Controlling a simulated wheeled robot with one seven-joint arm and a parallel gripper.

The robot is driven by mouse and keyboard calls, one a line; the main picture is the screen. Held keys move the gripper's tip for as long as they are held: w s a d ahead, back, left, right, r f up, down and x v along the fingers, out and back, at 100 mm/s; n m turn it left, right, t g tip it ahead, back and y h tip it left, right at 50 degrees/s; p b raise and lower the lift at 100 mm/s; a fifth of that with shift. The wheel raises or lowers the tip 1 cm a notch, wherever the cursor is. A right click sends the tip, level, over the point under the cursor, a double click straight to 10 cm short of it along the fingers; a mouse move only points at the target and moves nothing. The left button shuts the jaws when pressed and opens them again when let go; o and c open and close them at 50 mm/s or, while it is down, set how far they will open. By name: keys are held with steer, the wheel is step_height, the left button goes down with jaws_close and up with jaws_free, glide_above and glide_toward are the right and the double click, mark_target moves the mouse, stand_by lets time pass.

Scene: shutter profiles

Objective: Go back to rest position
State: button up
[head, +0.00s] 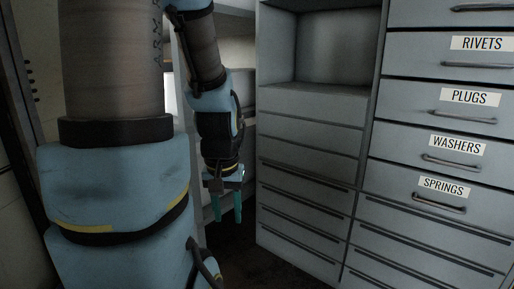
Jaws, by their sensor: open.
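My gripper (226,207) hangs at the end of my arm, left of the middle of the head view. Its two teal fingers point down and stand apart, with nothing between them. It is in front of and to the left of the grey drawer cabinet (303,175) and appears clear of it. My large blue and grey arm links fill the left of the view and hide what is behind them.
Labelled drawers for rivets (430,51), plugs (400,96), washers (395,140) and springs (390,180) are at right, all looking shut. An empty open shelf (326,88) is above the left drawers. A dark floor (240,265) shows below my gripper.

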step_height(320, 180, up, 22)
steer(key=p, duration=2)
steer(key=shift+c, duration=0.3)
